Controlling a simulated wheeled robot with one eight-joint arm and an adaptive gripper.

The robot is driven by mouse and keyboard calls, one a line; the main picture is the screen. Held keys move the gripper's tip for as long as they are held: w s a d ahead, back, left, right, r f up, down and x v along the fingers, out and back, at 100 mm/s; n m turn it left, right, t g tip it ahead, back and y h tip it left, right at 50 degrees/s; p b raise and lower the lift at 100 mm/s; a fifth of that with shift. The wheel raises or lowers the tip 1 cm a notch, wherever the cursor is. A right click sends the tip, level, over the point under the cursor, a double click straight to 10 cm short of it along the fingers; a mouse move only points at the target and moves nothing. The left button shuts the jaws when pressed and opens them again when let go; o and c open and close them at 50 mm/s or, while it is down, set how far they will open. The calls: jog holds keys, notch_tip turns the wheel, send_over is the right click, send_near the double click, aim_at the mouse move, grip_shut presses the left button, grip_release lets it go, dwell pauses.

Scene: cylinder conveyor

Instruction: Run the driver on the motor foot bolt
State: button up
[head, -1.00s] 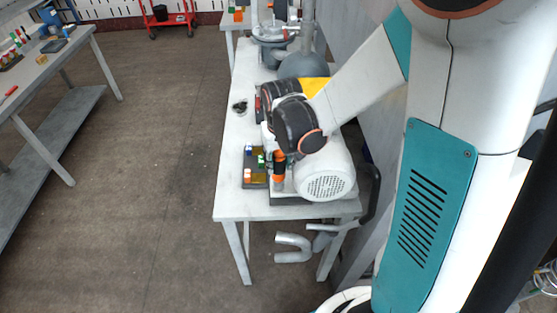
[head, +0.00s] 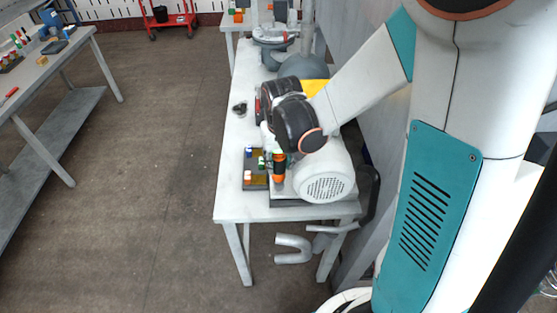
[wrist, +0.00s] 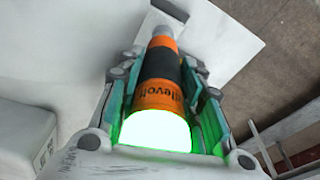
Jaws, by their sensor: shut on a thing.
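My gripper (wrist: 160,66) is shut on the orange and black driver (wrist: 160,96), with its fingers on both sides of the body. The driver's near end glows white-green in the wrist view, and its grey nose points away toward a pale surface. In the head view the driver (head: 279,167) stands roughly upright beside the white motor (head: 326,184), which has a vented round end cover. The motor foot bolt is hidden, so I cannot tell whether the driver's tip touches it.
A dark tray (head: 254,182) with small coloured blocks lies left of the motor on the grey bench (head: 231,193). A small black part (head: 240,108) lies farther back. Another bench (head: 50,110) stands at left, with open floor between. A wall rises at right.

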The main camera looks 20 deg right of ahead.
aim_at(278, 153)
jog(key=shift+r+p, duration=0.85)
jog(key=shift+r, duration=0.65)
